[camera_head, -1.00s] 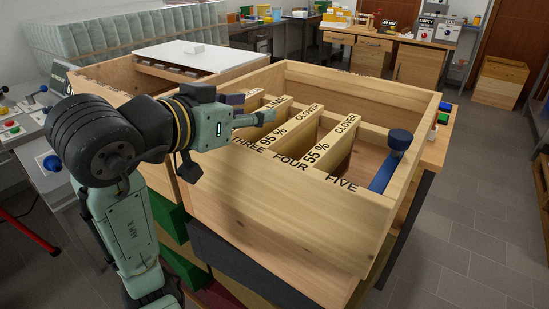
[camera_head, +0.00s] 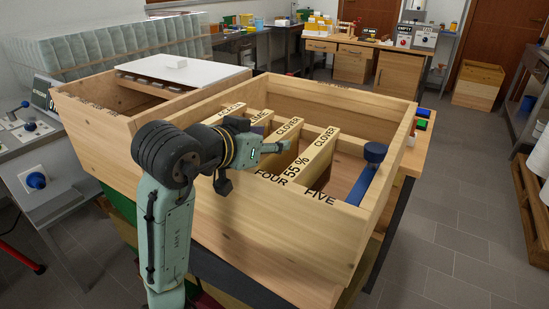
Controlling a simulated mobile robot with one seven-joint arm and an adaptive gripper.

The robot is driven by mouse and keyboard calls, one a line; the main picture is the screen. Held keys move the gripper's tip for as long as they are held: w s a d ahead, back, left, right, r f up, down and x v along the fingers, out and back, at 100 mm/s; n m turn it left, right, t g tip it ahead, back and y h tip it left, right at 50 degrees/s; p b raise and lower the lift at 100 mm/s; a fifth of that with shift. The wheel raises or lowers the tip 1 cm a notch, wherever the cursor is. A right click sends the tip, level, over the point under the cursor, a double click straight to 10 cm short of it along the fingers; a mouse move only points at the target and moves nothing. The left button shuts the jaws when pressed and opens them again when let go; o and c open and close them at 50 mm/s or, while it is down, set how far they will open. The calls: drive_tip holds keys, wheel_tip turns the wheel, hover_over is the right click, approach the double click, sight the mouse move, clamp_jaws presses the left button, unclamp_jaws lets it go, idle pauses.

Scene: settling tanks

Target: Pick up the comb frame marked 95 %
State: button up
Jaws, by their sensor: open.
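Wooden comb frames hang side by side in the open wooden box (camera_head: 245,215). The rightmost is marked 55 % and CLOVER (camera_head: 312,152). The comb frame to its left (camera_head: 290,128) shows CLOVER; the rest of its top bar is behind my gripper (camera_head: 280,147). In the earlier view, 95 % lay on this bar. My gripper is open and empty. It points right over the box's front part and overlaps the frame in this view; I cannot tell its exact height or whether it touches.
FOUR and FIVE are lettered on the front rim. A blue tool with a round knob (camera_head: 375,152) sits in the box's right part. A white lid (camera_head: 182,75) covers part of the left box (camera_head: 100,108). Floor (camera_head: 455,230) is clear at the right.

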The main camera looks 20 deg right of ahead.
drive_tip(key=shift+w+d+f, duration=0.2)
drive_tip(key=shift+w+d, duration=0.05)
clamp_jaws()
idle(0.4)
drive_tip(key=shift+r, duration=0.1)
idle(0.5)
